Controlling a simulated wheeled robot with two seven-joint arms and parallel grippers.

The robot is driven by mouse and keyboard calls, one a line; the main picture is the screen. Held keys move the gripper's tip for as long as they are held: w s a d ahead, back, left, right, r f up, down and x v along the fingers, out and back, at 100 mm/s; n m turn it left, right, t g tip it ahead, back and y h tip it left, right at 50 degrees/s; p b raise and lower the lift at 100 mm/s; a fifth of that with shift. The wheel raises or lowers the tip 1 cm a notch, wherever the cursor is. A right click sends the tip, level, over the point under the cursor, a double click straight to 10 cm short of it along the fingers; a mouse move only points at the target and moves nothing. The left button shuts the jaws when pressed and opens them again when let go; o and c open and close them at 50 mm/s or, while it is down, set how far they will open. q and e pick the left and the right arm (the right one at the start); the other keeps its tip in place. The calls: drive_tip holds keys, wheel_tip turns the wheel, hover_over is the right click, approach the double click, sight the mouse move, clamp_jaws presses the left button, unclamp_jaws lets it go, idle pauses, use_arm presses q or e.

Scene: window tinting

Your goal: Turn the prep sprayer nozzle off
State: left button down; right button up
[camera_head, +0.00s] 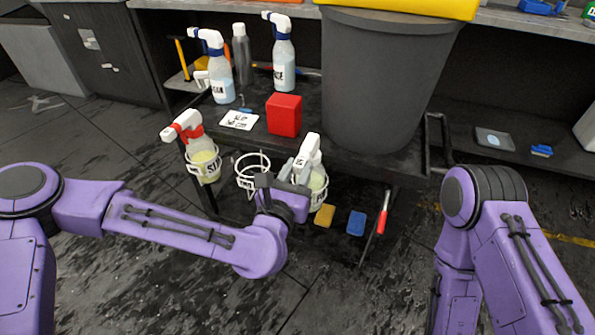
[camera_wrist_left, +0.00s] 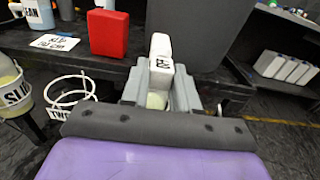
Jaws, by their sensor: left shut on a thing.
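A white-headed sprayer (camera_head: 312,158) with pale yellowish liquid stands in a ring holder at the cart's front edge. Its bottle label is hidden, so I cannot read its name. My left gripper (camera_head: 292,172) is at this sprayer's head and shut on it. In the left wrist view the white head (camera_wrist_left: 161,58), with small dark marking on top, sits between the grey fingers (camera_wrist_left: 160,92). The nozzle tip's setting is too small to tell. My right arm shows at the right, but its gripper is out of view.
A red-and-white-headed sprayer (camera_head: 203,155) hangs at the cart's left, beside an empty ring (camera_head: 250,178). Blue-and-white sprayers (camera_head: 221,80) (camera_head: 284,65), a grey bottle (camera_head: 242,52), a red block (camera_head: 284,114) and a white card (camera_head: 239,120) stand on the cart. A large grey bin (camera_head: 385,85) rises behind.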

use_arm(q)
drive_tip(key=c, duration=0.9)
unclamp_jaws()
drive_tip(key=p+v, duration=0.5)
drive_tip(key=v, duration=0.5)
drive_tip(key=shift+s+a, duration=0.1)
drive_tip(key=shift+s, duration=0.2)
